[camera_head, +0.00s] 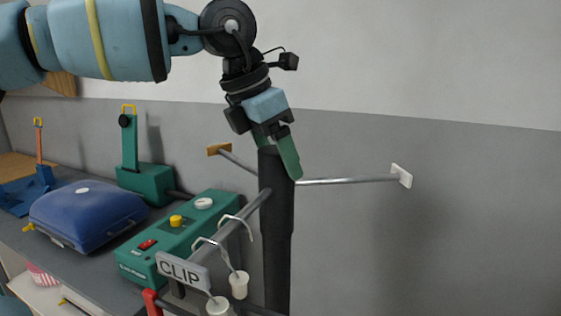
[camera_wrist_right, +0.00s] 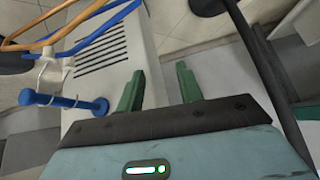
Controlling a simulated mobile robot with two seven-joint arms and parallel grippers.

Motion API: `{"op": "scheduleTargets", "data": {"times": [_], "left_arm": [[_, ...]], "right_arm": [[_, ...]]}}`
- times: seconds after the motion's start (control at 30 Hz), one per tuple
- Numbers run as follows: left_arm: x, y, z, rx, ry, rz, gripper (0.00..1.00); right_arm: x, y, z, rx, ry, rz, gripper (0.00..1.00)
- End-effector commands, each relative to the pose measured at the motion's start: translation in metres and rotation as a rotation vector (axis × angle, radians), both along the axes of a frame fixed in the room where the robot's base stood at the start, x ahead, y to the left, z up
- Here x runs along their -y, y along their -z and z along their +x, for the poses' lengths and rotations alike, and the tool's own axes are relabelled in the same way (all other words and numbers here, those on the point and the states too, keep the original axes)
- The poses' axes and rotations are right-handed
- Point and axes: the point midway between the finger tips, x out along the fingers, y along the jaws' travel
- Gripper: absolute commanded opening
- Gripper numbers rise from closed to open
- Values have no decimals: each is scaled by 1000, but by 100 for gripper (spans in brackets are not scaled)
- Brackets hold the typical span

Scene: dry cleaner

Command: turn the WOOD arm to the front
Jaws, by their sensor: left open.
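A black post (camera_head: 277,235) stands upright at the middle of the head view, with rods reaching out from it. The rod ending in a brown wood-coloured plate, the WOOD arm (camera_head: 238,161), points to the back left. A rod with a white end plate (camera_head: 401,176) points right. A thicker rod with a CLIP sign (camera_head: 183,271) points to the front left. My left gripper (camera_head: 278,160) is open at the post's top, its green fingers apart beside the post; contact is unclear. My right gripper (camera_wrist_right: 158,88) is open and empty in the wrist view.
The counter at left holds a blue case (camera_head: 87,213), a green machine (camera_head: 178,238) and a green stand (camera_head: 145,181). White cups hang from hooks on the CLIP rod. In the wrist view, a blue peg (camera_wrist_right: 65,101) and coloured hangers (camera_wrist_right: 75,38) are left of my right gripper.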

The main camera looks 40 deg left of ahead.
Motion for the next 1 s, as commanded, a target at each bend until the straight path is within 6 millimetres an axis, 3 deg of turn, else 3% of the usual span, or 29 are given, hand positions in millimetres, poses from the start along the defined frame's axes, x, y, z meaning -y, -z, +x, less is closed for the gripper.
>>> {"op": "scheduleTargets", "data": {"times": [0.2,0.5,1.0], "left_arm": [[3,16,6,1,0,0,75],[3,18,7,0,0,0,75],[3,17,7,1,0,0,13]], "right_arm": [[0,-2,4,7,0,0,36],[0,-3,10,19,1,1,36],[0,-2,4,10,1,0,36]]}}
